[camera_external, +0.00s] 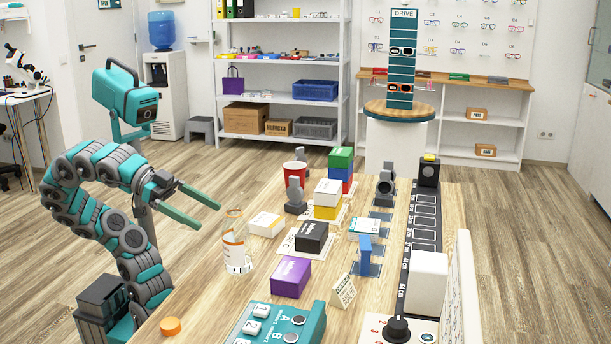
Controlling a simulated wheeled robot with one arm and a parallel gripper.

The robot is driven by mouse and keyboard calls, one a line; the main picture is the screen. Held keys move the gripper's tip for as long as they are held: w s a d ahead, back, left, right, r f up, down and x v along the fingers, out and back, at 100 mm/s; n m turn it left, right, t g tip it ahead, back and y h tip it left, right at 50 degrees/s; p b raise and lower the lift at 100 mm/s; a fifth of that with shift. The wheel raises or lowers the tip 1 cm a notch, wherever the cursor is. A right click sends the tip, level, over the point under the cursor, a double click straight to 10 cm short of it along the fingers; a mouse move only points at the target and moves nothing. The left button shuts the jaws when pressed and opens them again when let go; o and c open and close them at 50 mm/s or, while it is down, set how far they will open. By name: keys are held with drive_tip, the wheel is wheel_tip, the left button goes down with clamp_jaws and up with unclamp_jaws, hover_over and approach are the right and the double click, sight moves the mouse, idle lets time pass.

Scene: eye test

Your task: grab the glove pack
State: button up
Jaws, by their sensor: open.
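Several small boxes stand on the wooden table; their labels are too small to read, so I cannot tell which is the glove pack. They include a purple box (291,277), a black box (312,237), a white box (266,223), a white box (327,192) on a yellow one (327,212), and a stack with a green box (341,158) on top. My gripper (210,217) is open and empty, its two green fingers apart. It is above the table's left side, left of the boxes and touching none of them.
A teal device (278,322) and an orange disc (170,326) are at the front. A dark scale strip (421,230) runs along the right.

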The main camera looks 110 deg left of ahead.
drive_tip(key=c, duration=0.6)
drive_tip(key=shift+o, duration=0.2)
